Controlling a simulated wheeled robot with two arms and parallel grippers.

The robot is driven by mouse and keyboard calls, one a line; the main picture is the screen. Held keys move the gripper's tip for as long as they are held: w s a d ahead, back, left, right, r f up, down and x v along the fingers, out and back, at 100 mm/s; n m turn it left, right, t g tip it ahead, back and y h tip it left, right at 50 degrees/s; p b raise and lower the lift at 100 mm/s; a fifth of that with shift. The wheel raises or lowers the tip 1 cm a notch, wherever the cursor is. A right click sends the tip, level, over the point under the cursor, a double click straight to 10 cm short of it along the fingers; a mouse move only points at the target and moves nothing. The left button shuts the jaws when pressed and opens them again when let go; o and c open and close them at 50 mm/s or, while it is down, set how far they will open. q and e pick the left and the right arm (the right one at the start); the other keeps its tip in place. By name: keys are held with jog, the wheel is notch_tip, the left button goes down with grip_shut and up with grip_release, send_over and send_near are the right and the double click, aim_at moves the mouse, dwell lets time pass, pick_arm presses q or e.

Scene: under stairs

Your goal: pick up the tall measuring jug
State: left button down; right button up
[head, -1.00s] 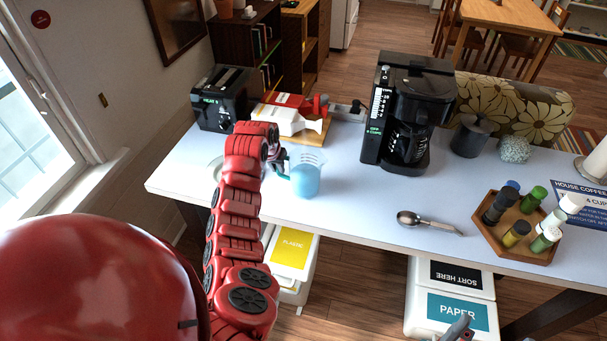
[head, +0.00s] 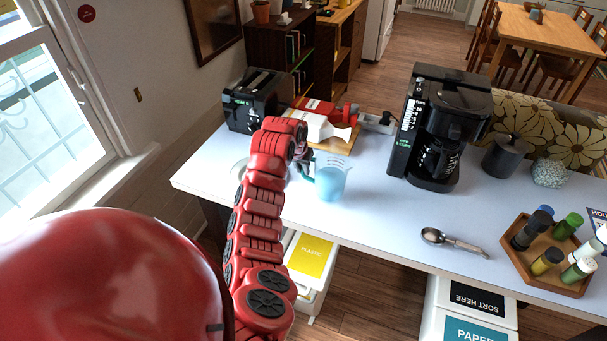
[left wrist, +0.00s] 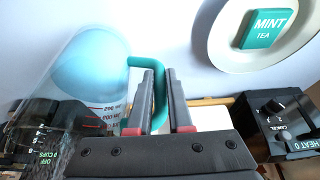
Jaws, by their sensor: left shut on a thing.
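The tall measuring jug (head: 332,186) is clear, with a teal handle and blue contents. It is at the left part of the white counter, in front of the board. My left gripper (head: 306,167) is at the jug's handle side. In the left wrist view the jug (left wrist: 85,75) shows red markings, and its teal handle (left wrist: 160,85) passes between the fingers of my left gripper (left wrist: 162,102), which is shut on it. I cannot tell whether the jug's base touches the counter. My right gripper is out of view.
A black toaster (head: 257,100) stands at the back left and a black coffee maker (head: 440,130) to the right. A metal scoop (head: 452,241) and a wooden tray (head: 520,262) of bottles lie further right. A plate (left wrist: 292,62) with a mint tea box (left wrist: 270,28) is near my gripper.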

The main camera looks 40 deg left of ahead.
pick_arm(q)
jog(key=shift+r+b, duration=0.55)
jog(key=shift+r, duration=0.2)
jog(key=s+a+b, duration=0.1)
jog(key=s+a, duration=0.1)
jog(key=s, duration=0.5)
jog(key=s+a+r+b, duration=0.1)
jog(key=s+a+b, duration=0.1)
jog(key=s, duration=0.6)
jog(key=shift+a+r, duration=0.3)
jog(key=shift+a, duration=0.3)
jog(key=c, duration=1.5)
grip_release()
grip_shut()
